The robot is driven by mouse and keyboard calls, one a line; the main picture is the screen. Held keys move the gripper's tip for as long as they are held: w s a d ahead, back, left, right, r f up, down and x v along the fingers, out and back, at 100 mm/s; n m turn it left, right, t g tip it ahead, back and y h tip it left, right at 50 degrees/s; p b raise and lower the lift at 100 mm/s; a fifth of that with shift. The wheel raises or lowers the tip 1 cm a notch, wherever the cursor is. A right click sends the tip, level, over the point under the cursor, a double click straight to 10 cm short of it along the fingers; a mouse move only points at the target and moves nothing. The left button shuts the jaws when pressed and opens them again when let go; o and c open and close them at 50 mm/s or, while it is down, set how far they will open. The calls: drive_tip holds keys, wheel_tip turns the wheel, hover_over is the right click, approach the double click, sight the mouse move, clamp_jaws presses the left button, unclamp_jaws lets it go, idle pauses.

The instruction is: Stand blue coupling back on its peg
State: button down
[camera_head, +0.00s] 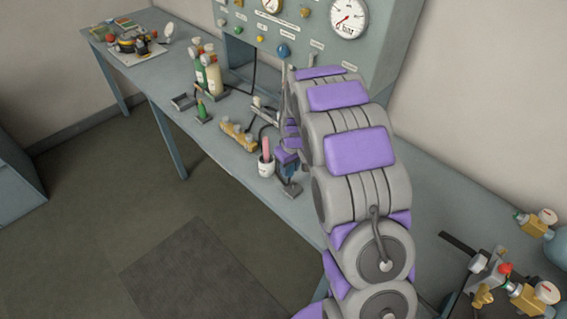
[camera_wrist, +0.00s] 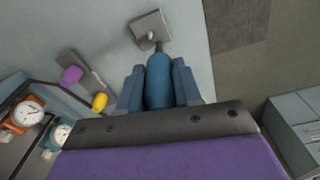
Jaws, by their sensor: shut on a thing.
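The blue coupling (camera_wrist: 159,84) is between the two blue-grey fingers of my gripper (camera_wrist: 158,70), which is shut on it in the wrist view. Its narrow end points at a grey square base with a small light peg (camera_wrist: 151,36). I cannot tell whether the coupling touches the peg or is apart from it. In the head view my gripper (camera_head: 290,168) is low over the bench's front edge, just above the small grey base (camera_head: 291,190). My arm and fingers mostly hide the coupling there.
A gauge panel (camera_head: 385,35) stands behind. Valves (camera_head: 525,296) crowd the lower right. The wrist view shows a purple piece (camera_wrist: 71,75) and a yellow piece (camera_wrist: 99,101).

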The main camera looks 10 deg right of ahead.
sight(296, 188)
drive_tip(key=shift+w+d, duration=0.1)
drive_tip(key=shift+d, duration=0.4)
drive_tip(key=shift+a+f, duration=0.3)
drive_tip(key=shift+a, duration=0.3)
drive_tip(key=shift+a+f, duration=0.1)
drive_tip(key=shift+f, duration=0.2)
drive_tip(key=d+f, duration=0.1)
drive_tip(key=d, duration=0.1)
drive_tip(key=d+f, duration=0.1)
drive_tip(key=shift+d+f, duration=0.4)
drive_tip(key=shift+f, duration=0.3)
drive_tip(key=shift+a+f+b, duration=0.15)
drive_tip(key=shift+a+f, duration=0.2)
drive_tip(key=shift+a, duration=0.5)
drive_tip(key=shift+a+f+b, duration=0.15)
drive_tip(key=shift+a+f, duration=0.15)
drive_tip(key=shift+a, duration=0.5)
drive_tip(key=shift+d, duration=1.5)
drive_tip(key=shift+a, duration=1.85)
drive_tip(key=shift+d, duration=1.25)
drive_tip(key=shift+d, duration=0.4)
